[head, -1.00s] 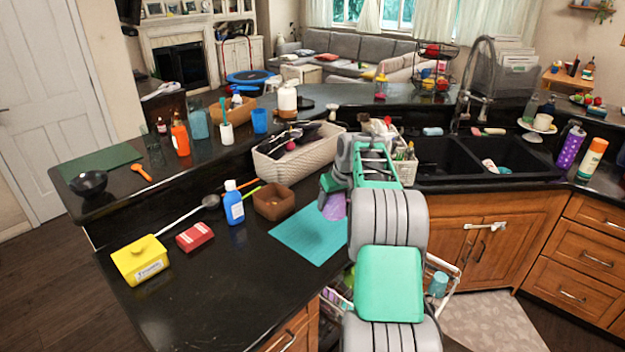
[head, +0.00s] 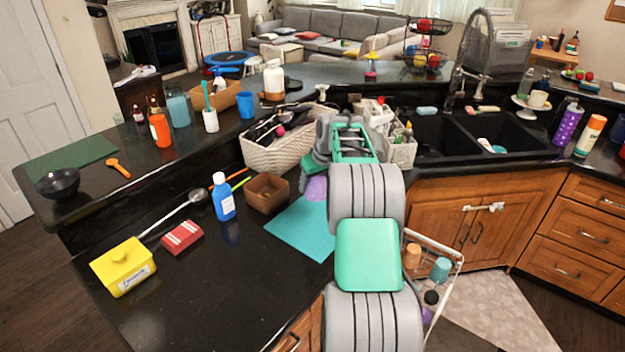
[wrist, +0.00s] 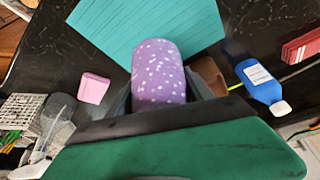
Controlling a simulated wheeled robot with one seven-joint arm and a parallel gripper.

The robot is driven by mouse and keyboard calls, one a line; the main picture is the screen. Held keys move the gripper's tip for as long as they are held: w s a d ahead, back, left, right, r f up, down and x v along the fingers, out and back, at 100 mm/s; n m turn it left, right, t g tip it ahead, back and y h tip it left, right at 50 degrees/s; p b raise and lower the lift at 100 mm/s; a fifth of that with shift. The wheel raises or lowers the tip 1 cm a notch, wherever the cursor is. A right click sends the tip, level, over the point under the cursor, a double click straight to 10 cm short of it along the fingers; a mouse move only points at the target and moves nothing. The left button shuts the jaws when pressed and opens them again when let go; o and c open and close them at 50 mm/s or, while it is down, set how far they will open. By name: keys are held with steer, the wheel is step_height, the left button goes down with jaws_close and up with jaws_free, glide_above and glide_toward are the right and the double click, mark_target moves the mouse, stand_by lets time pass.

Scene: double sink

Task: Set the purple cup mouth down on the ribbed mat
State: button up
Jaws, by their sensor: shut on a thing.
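The purple cup with white dots (wrist: 160,72) is between the fingers of my gripper (wrist: 162,92), which is shut on it. In the head view the cup (head: 316,189) shows beside my arm, near the far edge of the teal ribbed mat (head: 300,236). The mat (wrist: 140,25) lies flat beyond the cup in the wrist view. My gripper (head: 309,176) is partly hidden by my arm in the head view. I cannot tell which way the cup's mouth faces or whether the cup touches the mat.
A brown box (head: 267,193) and a blue bottle (head: 224,197) stand left of the mat. A white basket (head: 268,152) is behind it. A pink block (wrist: 94,88) lies near the cup. The red box (head: 181,237) and yellow container (head: 123,267) are at front left.

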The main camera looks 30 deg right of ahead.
mark_target(321, 191)
steer(key=shift+f+b, duration=3.2)
steer(key=shift+f, duration=2.1)
steer(key=o, duration=1.4)
steer(key=shift+o, duration=0.2)
steer(key=shift+r, duration=0.1)
steer(key=b+v, duration=0.1)
steer(key=v, duration=0.6)
steer(key=shift+s+a+r, duration=0.1)
steer(key=shift+s+r, duration=0.15)
steer(key=shift+r, duration=0.05)
